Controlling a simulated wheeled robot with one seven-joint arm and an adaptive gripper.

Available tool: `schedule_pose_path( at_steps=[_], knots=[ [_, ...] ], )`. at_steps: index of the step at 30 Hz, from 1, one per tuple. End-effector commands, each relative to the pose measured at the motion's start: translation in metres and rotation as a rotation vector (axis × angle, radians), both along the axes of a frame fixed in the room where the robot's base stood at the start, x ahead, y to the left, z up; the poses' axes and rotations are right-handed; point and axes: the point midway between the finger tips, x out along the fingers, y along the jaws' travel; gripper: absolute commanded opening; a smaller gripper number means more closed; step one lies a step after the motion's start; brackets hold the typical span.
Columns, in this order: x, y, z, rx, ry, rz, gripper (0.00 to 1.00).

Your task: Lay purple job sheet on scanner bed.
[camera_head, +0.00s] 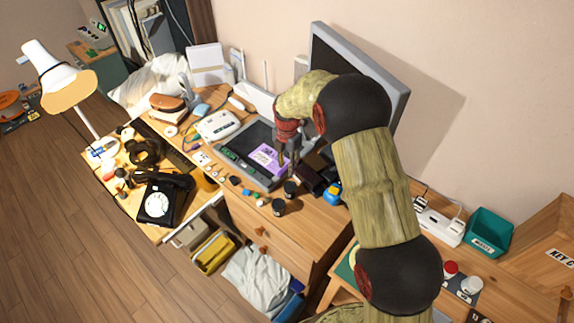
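The purple job sheet (264,157) lies over the dark flat scanner bed (258,135), near its front right part. The sheet looks flat, with pale print on it. My gripper (286,163) points down at the right edge of the sheet. Its fingertips are small and dark here, so I cannot tell whether they touch or grip the sheet. My arm comes in from the right and hides part of the desk behind the gripper.
Dark jars (278,207) and small coloured pieces lie in front of the scanner. A large monitor (385,75) rises behind my arm. A black dial phone (160,203) sits at the front left.

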Motion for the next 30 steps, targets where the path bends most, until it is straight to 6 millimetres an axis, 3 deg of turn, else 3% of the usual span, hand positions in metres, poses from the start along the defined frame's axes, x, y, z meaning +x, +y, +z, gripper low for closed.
schedule_pose_path(
  at_steps=[5,18,24,30],
  knots=[
    [0.001,0.000,0.016,0.001,-0.004,0.000,0.34],
    [0.001,0.001,0.099,0.000,-0.003,0.000,0.34],
    [0.001,0.000,0.117,0.000,-0.001,0.000,0.34],
    [0.001,0.000,0.119,0.000,0.000,-0.001,0.34]
  ],
)
